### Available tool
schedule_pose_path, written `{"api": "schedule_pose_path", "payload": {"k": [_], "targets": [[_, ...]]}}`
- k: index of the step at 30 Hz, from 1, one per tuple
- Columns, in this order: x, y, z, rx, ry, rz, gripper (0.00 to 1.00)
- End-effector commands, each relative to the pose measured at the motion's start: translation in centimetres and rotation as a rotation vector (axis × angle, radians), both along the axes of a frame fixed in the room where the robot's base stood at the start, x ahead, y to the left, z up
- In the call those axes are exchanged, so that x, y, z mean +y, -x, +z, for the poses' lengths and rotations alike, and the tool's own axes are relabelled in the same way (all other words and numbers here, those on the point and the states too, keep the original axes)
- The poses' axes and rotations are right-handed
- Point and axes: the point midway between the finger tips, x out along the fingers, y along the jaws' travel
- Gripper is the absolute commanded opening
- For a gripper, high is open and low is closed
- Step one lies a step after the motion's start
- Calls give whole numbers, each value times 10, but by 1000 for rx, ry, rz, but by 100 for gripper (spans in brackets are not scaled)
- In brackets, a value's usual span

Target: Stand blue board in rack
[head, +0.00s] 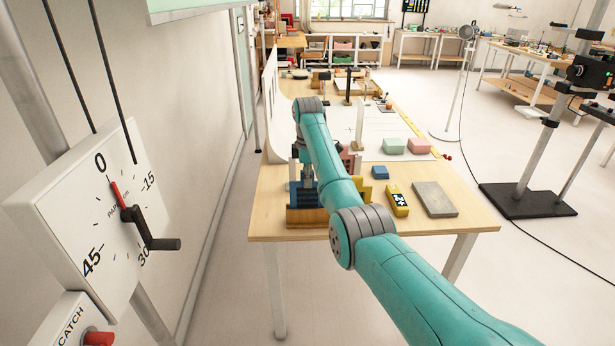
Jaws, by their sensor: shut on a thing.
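A wooden rack (306,217) stands at the near left corner of the wooden table. A dark blue board (298,193) stands roughly upright over the rack, partly hidden by my arm. My gripper (301,166) points down above the rack and is shut on the blue board. The fingers are small and partly covered by my teal arm. I cannot tell whether the board's lower edge sits in a slot or just above it.
On the table (470,225) right of my arm are a small blue block (380,172), a yellow meter (397,200) and a grey slab (435,199). Green (394,146) and pink (418,146) blocks lie behind. A wall dial (105,215) is close on the left.

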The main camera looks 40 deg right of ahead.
Motion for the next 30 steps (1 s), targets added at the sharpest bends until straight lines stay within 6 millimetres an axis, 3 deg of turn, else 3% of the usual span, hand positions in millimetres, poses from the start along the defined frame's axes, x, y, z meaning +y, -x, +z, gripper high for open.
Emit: {"api": "schedule_pose_path", "payload": {"k": [27, 28, 30], "targets": [[0, 0, -22, -1, 1, 0, 0], [0, 0, -22, -1, 1, 0, 24], [0, 0, -22, 0, 0, 0, 42]]}}
